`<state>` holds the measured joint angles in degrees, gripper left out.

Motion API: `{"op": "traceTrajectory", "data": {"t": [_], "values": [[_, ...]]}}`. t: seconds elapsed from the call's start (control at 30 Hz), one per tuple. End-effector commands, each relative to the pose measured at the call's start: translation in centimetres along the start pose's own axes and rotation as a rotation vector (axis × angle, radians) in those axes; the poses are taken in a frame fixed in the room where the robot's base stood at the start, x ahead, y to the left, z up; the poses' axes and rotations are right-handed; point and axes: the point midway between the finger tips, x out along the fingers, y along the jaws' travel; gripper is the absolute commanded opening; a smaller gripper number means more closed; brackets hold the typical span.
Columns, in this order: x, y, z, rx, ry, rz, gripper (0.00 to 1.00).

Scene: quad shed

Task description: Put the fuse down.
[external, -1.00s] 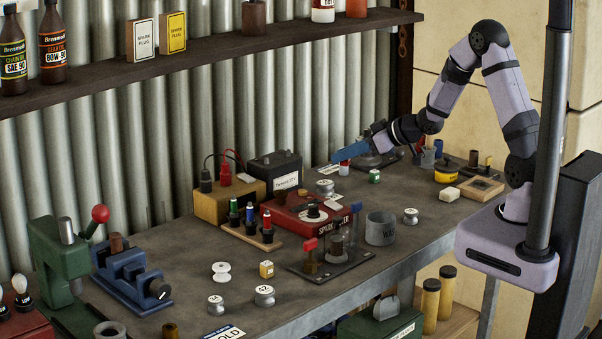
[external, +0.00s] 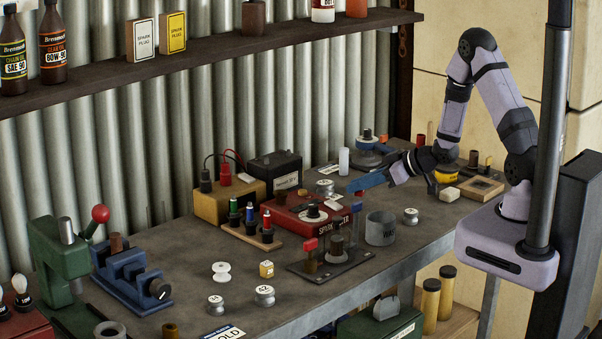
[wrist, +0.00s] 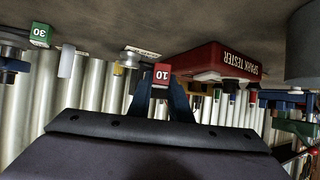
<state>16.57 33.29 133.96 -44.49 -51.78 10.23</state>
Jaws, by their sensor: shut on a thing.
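A small red fuse (wrist: 162,74) marked 10 sits between the fingertips of my gripper (wrist: 161,88) in the wrist view. My gripper is shut on it. In the external view my gripper (external: 352,187) points left, low over the back right of the bench (external: 340,282), just behind the grey cup and right of the red spark tester. The fuse is too small or hidden to make out there. I cannot tell whether it touches the bench top.
The red spark tester (external: 300,211) is close by, also in the wrist view (wrist: 213,62). A grey cup (external: 380,230), a white tube (external: 343,161) and a small spool (external: 410,216) stand around. A green block (wrist: 40,35) marked 30 is nearby.

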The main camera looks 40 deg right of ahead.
Motion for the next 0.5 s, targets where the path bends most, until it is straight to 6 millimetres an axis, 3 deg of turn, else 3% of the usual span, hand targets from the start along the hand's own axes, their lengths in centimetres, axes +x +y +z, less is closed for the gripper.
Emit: {"op": "traceTrajectory", "data": {"t": [0.27, 0.5], "values": [[0.3, 0.0, 0.6, 0.002, 0.0, 0.0, 0.0], [1.5, 0.0, 2.8, 0.003, -0.003, -0.001, 0.0]]}}
